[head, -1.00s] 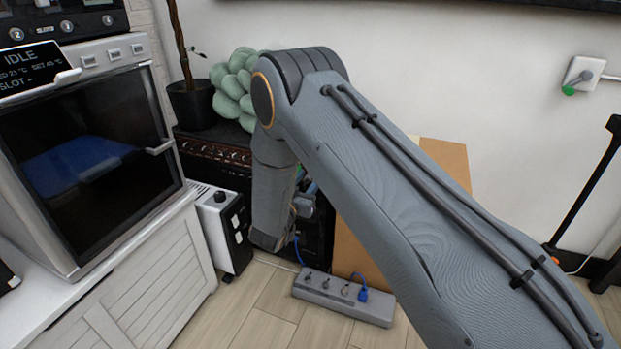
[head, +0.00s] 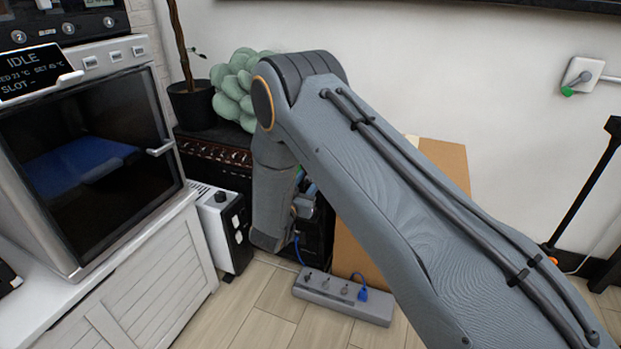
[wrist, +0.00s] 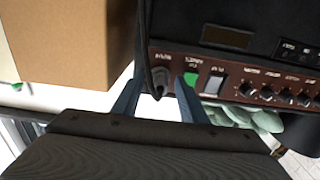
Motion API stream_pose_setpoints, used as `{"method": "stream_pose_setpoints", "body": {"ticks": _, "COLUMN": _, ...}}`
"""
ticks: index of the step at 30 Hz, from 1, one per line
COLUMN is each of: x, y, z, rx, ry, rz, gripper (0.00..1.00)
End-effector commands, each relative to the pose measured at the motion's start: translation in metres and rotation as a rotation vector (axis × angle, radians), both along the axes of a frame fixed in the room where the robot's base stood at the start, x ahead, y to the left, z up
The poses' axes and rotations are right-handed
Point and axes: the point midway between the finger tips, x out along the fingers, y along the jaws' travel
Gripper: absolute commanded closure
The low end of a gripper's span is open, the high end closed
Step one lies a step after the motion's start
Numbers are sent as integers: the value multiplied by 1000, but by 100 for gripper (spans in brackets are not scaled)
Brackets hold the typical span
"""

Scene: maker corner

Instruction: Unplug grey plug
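A grey plug (wrist: 160,79) with a dark cable sits in the brown control panel (wrist: 228,84) of a black amplifier-like box, next to a green switch (wrist: 190,84). My gripper (wrist: 158,88) is open, with one blue-grey finger on each side of the plug. I cannot tell whether the fingers touch it. In the head view my arm covers most of the gripper and the plug. Another grey plug (head: 580,79) is at the white wall outlet on the right, with a green spot below it.
A power strip (head: 343,304) with several dark plugs and a blue plug (head: 362,293) lies on the floor below my arm. A cardboard box (head: 445,160) stands beside the black box. A white heater (head: 222,230) and cabinet stand left.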

Motion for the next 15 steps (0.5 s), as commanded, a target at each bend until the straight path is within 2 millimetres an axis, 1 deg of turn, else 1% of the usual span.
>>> {"method": "stream_pose_setpoints", "body": {"ticks": 7, "x": 0, "y": 0, "z": 0, "rx": 0, "ry": 0, "rz": 0, "gripper": 61}}
{"method": "stream_pose_setpoints", "body": {"ticks": 8, "x": 0, "y": 0, "z": 0, "rx": 0, "ry": 0, "rz": 0, "gripper": 64}}
{"method": "stream_pose_setpoints", "body": {"ticks": 12, "x": 0, "y": 0, "z": 0, "rx": 0, "ry": 0, "rz": 0, "gripper": 88}}
{"method": "stream_pose_setpoints", "body": {"ticks": 14, "x": 0, "y": 0, "z": 0, "rx": 0, "ry": 0, "rz": 0, "gripper": 98}}
{"method": "stream_pose_setpoints", "body": {"ticks": 15, "x": 0, "y": 0, "z": 0, "rx": 0, "ry": 0, "rz": 0, "gripper": 100}}
